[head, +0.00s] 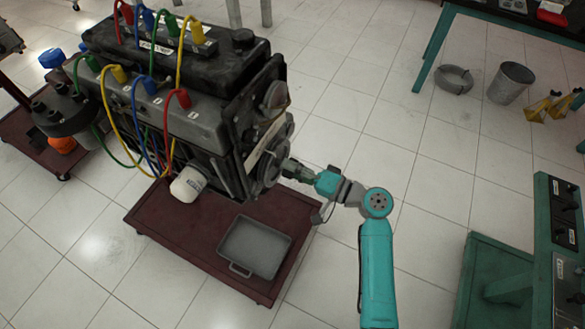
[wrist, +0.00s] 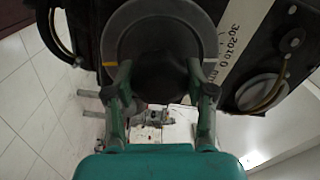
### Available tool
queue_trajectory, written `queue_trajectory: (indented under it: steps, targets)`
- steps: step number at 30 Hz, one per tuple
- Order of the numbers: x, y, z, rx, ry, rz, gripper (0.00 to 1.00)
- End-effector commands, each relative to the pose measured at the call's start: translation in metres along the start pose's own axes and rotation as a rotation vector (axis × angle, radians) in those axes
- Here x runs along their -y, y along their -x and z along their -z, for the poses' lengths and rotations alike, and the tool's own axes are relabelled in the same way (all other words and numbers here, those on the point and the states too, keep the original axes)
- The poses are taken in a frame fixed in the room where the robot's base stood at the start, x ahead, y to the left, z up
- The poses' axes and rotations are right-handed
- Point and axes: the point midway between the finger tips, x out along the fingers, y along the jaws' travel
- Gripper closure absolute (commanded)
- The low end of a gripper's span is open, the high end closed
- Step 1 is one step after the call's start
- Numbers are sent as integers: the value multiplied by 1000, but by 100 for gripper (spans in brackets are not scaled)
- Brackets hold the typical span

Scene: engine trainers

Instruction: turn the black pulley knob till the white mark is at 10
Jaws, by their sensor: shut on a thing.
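The black pulley knob (wrist: 155,45) fills the top middle of the wrist view, inside a grey ring (wrist: 112,38). A yellow mark shows on the ring's left side. My gripper (wrist: 160,72) has one finger on each side of the knob and is shut on it. A pale scale strip (wrist: 243,28) with the numbers 30, 20, 10 and 0 lies right of the knob, its print turned over in this view. I cannot make out the white mark for certain. In the head view my gripper (head: 291,168) reaches the pulley (head: 270,168) on the engine's right face; the fingers hide the knob.
The engine (head: 185,105) stands on a dark red wheeled base (head: 180,225) with a grey tray (head: 256,246). Coloured cables loop over its top and side. A green bench unit (head: 560,230) stands at right; a bucket (head: 511,82) is behind. The floor between is clear.

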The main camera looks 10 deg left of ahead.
Motion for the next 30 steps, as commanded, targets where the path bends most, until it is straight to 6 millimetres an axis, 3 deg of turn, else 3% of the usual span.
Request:
queue_trajectory:
  steps: [22,23,24,26,30]
  targets:
    - [0,0,1,-3,-88,-1,80]
    - [0,0,1,-2,-88,-1,41]
    - [0,0,1,-2,-88,-1,31]
    - [0,0,1,-2,-88,-1,20]
    - [0,0,0,-1,-88,-1,20]
